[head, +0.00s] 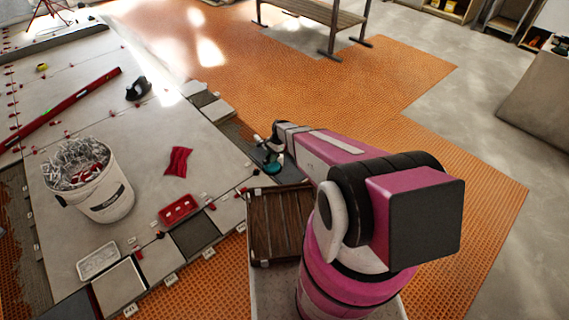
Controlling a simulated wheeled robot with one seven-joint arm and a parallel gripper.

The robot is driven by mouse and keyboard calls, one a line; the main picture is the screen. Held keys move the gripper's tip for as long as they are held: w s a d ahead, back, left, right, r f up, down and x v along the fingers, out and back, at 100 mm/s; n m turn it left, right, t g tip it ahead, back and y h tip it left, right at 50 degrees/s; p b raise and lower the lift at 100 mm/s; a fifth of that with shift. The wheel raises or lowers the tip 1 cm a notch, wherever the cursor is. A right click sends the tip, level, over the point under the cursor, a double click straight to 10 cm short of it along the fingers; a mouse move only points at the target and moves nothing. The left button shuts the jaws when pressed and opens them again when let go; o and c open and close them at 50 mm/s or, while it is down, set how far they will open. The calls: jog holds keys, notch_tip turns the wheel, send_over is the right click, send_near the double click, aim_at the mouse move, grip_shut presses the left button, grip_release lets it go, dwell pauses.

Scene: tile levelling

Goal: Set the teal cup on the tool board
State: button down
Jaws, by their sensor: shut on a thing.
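The teal cup (272,167) is small in the head view, right of the tiled area and near the edge of the orange matting. My gripper (270,153) is shut on it from above; the fingertips are small and partly hidden by my arm. I cannot tell whether the cup touches the surface below it. No piece is clearly marked as the tool board. A brown slatted wooden board or tray (282,222) with a raised rim lies nearer to me, below the cup in the picture, and my arm hides its right side.
A white bucket (104,203) of clips stands on the tiles at left. A red tray (180,210), a red cloth (177,161), a white tray (98,262), a long red level (70,108) and a dark tool (138,88) lie around it. A bench (318,12) stands behind.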

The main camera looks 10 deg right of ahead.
jog(key=shift+w+d+f, duration=0.25)
jog(key=shift+d+f, duration=1.5)
jog(key=shift+d, duration=0.05)
jog(key=shift+w+d+f, duration=0.3)
jog(key=shift+d+f, duration=1.5)
jog(key=shift+d, duration=0.05)
jog(key=shift+w+d+f, duration=0.25)
jog(key=shift+d+f, duration=1.5)
jog(key=shift+d, duration=0.05)
jog(key=shift+f, duration=0.15)
jog(key=c, duration=1)
grip_release()
jog(key=shift+o, duration=0.2)
jog(key=v, duration=1.2)
jog(key=s+r+n+h, duration=0.1)
jog(key=s+r+n, duration=0.2)
jog(key=s+r, duration=0.4)
jog(key=s+a+r+n+t+h, duration=0.1)
jog(key=s+r+n, duration=0.3)
jog(key=s+r, duration=0.4)
jog(key=s+a+r+n+t+h, duration=0.1)
jog(key=s+r+n, duration=0.3)
jog(key=r, duration=1.4)
jog(key=s, duration=0.4)
jog(key=shift+a+h, duration=0.2)
jog(key=shift+h, duration=0.1)
